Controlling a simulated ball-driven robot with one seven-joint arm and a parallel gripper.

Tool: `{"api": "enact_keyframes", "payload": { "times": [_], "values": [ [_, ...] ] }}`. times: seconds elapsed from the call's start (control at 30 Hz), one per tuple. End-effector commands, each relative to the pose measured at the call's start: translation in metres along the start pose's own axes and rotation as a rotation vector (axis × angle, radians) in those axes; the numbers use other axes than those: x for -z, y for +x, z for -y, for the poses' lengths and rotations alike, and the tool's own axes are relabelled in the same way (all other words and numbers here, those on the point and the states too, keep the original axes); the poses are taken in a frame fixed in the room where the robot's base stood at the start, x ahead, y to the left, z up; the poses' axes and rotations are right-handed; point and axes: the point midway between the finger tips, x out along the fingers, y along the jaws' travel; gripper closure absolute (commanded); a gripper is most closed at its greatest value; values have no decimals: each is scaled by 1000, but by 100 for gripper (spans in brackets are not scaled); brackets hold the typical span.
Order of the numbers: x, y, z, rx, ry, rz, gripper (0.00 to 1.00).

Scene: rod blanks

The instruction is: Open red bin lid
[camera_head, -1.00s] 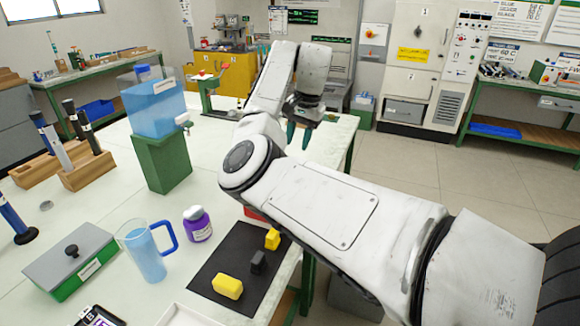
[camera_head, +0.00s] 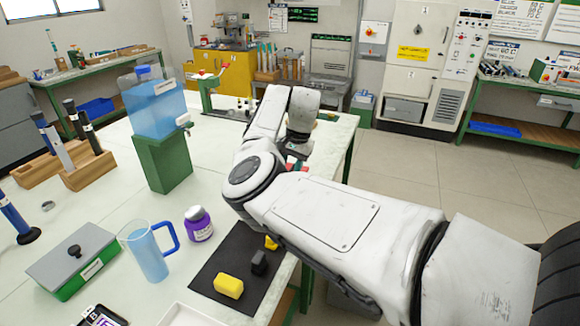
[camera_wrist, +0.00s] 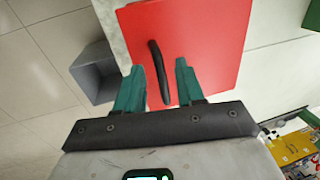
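In the wrist view the red bin lid (camera_wrist: 215,35) lies flat below my gripper, with a dark bar handle (camera_wrist: 158,72) on it. My gripper (camera_wrist: 159,66) is open, with its teal fingers apart on either side of the handle and nothing held between them. I cannot tell how far the fingertips are above the lid. In the head view my arm hides most of the bin, and only a little red shows near the gripper.
A black mat with yellow blocks (camera_head: 228,286) and a dark block (camera_head: 258,262) lies left of my arm. A grey container (camera_wrist: 92,72) stands beside the table.

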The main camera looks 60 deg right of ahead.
Motion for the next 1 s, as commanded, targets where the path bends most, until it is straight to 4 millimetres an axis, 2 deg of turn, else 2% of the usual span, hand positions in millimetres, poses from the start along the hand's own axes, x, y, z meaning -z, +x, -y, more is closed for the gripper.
{"api": "enact_keyframes", "payload": {
  "times": [0.23,0.6,1.0],
  "values": [
    [0,0,0,0,0,0,64],
    [0,0,0,0,0,0,99],
    [0,0,0,0,0,0,100]
  ]
}}
